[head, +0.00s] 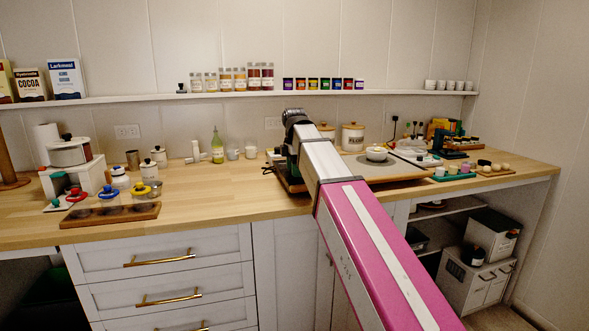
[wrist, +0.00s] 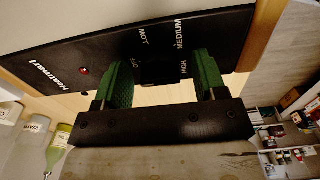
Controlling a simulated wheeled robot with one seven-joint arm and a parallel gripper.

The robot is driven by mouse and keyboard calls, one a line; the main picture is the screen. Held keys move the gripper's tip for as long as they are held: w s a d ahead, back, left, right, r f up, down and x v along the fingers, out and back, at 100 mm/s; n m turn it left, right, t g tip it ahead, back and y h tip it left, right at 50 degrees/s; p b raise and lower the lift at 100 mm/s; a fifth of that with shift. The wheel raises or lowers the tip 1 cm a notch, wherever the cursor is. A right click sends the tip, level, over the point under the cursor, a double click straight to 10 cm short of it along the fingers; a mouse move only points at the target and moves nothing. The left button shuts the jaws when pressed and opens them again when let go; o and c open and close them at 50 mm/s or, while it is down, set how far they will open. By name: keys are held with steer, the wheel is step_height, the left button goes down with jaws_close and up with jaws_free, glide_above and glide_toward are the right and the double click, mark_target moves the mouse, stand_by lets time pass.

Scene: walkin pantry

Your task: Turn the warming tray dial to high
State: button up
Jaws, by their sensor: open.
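The warming tray's black panel (wrist: 85,62) fills the upper wrist view, with the words OFF, LOW, MEDIUM and HIGH and a small red light. Its dial (wrist: 160,72) is a dark knob among these words, low in contrast; I cannot tell which word it points to. My gripper (wrist: 164,80) is open, its two green fingertips on either side of the dial with gaps visible. In the head view the warming tray (head: 288,183) is a dark edge on the counter, mostly hidden behind my arm, and the gripper's fingers are hidden.
The wooden counter (head: 235,190) has jars and a green bottle (head: 217,148) left of the tray. A wall shelf (head: 330,94) with spice jars runs above. Drawers and open shelves lie below.

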steer(key=c, duration=0.9)
steer(key=shift+c, duration=0.2)
